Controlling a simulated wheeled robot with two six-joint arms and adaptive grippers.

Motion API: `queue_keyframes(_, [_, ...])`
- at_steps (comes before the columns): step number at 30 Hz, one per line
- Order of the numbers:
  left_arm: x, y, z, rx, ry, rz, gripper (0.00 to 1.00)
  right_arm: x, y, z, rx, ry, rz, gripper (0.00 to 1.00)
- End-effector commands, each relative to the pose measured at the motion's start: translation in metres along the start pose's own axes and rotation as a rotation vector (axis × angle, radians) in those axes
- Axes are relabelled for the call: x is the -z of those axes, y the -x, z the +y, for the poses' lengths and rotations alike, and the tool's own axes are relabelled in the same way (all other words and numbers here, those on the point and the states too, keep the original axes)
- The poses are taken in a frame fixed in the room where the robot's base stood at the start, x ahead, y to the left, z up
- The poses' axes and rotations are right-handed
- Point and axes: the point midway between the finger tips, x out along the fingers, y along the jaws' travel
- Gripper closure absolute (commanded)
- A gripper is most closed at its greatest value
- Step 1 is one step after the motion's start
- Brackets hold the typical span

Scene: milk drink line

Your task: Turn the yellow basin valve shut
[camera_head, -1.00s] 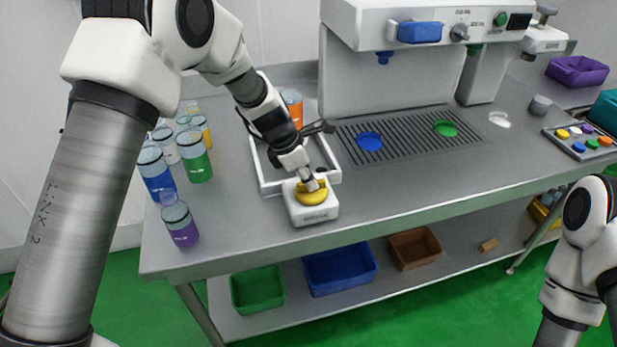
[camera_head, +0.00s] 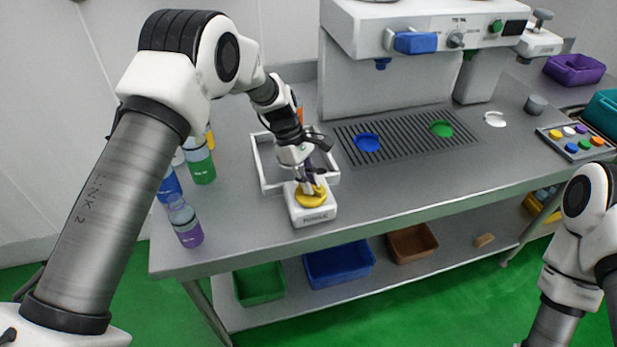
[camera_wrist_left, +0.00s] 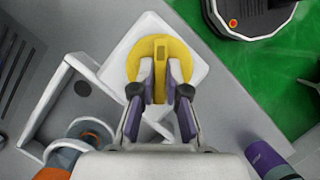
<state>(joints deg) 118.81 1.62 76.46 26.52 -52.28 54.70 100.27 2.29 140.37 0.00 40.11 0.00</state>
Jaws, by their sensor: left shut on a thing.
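The yellow basin valve (camera_head: 318,200) is a round yellow knob on a white block (camera_head: 313,215) near the table's front edge, in front of a white-rimmed basin (camera_head: 262,176). In the left wrist view the yellow valve (camera_wrist_left: 148,50) shows from above, with a raised grip bar across it. My left gripper (camera_head: 308,188) comes down on the valve from above. Its two purple-lined fingers (camera_wrist_left: 163,82) are shut on the bar. Of my right arm only upper links show at the right edge; its gripper is out of view.
Capped bottles (camera_head: 200,160) stand at the table's left, one with a purple base (camera_head: 187,229) near the front edge. A dispenser (camera_head: 400,75) with a drip grate (camera_head: 400,135) stands behind. The tabletop right of the valve is clear.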

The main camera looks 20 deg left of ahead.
Motion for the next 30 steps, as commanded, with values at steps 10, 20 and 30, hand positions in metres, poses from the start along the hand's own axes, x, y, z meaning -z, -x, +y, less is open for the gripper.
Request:
queue_keyframes(10, [0.0001,-0.0052,-0.0014,0.136,-0.298,-0.004,1.0,0.0,0.0047,0.0,0.0,0.0,0.0,0.0])
queue_keyframes(20, [-0.0002,-0.0057,-0.0004,0.233,-0.535,-0.005,1.0,0.0,0.004,0.0,0.0,0.0,0.0,0.0])
queue_keyframes(30, [-0.0006,-0.0052,0.0002,0.28,-0.649,-0.006,1.0,0.0,0.0034,0.0,0.0,0.0,0.0,0.0])
